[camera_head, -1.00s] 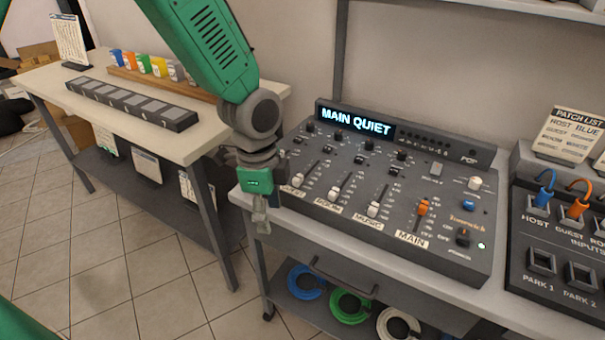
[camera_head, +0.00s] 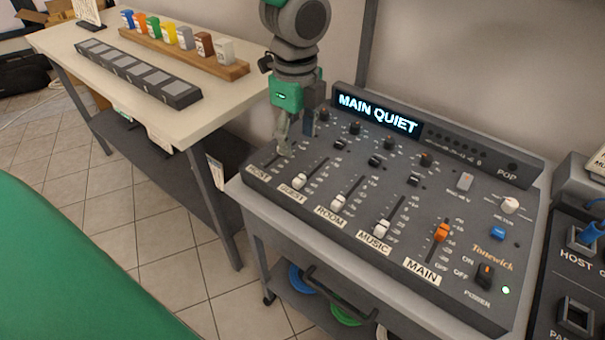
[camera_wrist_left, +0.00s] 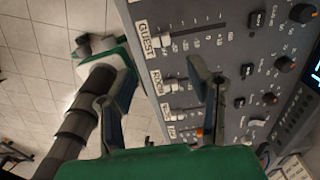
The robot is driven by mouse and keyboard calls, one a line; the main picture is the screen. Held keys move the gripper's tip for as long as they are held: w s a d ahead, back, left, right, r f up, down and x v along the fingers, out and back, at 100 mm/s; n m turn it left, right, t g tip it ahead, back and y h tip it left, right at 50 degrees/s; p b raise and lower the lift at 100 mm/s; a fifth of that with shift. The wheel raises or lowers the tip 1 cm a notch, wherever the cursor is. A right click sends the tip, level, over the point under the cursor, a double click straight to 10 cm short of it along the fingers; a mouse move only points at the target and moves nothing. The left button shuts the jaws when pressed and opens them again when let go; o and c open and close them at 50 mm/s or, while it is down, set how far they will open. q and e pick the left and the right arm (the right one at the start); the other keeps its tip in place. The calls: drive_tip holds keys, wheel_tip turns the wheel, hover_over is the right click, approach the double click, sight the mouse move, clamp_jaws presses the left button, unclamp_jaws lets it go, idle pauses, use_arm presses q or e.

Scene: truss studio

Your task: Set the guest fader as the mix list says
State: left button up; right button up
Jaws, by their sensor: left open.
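The mixer (camera_head: 455,190) stands on the cart, its display (camera_head: 378,113) reading "MAIN QUIET". The white guest fader knob (camera_head: 300,181) sits at the label end of its slot, beside the GUEST label; it also shows in the wrist view (camera_wrist_left: 166,41). My left gripper (camera_head: 283,148) is open, pointing down over the upper left of the mixer, near the host strip, whose knob it hides. In the wrist view its fingers (camera_wrist_left: 152,82) spread apart with nothing between them. A printed sheet (camera_head: 88,10) stands on the far table; its text is unreadable. My right gripper is not in view.
White room (camera_head: 338,202) and music (camera_head: 382,229) knobs and the orange main knob (camera_head: 441,232) are to the right. Knobs rise behind the sliders. A patch box (camera_head: 565,275) stands at right. The left table (camera_head: 165,125) holds a dark pad strip and coloured blocks.

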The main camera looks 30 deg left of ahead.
sight(299, 178)
use_arm(q)
drive_tip(key=f, duration=0.3)
drive_tip(key=f+b, duration=0.1)
drive_tip(key=f, duration=0.7)
drive_tip(key=shift+d+b, duration=0.3)
drive_tip(key=shift+d, duration=0.05)
drive_tip(key=shift+w+a+f, duration=0.1)
drive_tip(key=shift+a+f, duration=0.05)
drive_tip(key=shift+a, duration=0.15)
drive_tip(key=c, duration=1)
clamp_jaws()
